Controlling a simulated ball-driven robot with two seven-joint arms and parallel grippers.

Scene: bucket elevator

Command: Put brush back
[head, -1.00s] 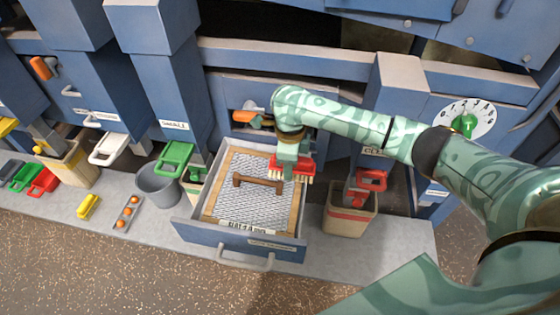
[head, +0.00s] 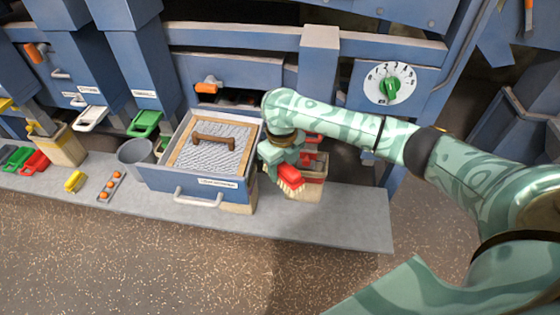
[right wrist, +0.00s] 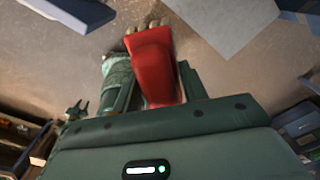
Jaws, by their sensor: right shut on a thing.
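The brush (head: 291,178) is red with pale bristles. My right gripper (head: 277,160) is shut on it and holds it to the right of the open drawer, in front of a beige bin. In the right wrist view the red brush (right wrist: 155,65) runs up from the gripper, its bristles at the far end, with one green finger (right wrist: 118,85) beside it. My left gripper is not in view. The open blue drawer (head: 185,185) holds a wood-framed mesh screen (head: 228,158) with a brown handle (head: 213,142).
The beige bin (head: 313,188) stands on the grey ledge (head: 350,215), partly hidden by my gripper. A grey bucket (head: 137,158) stands left of the drawer. A tray with orange balls (head: 109,187) and a yellow block (head: 75,181) lie further left. The ledge's right end is clear.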

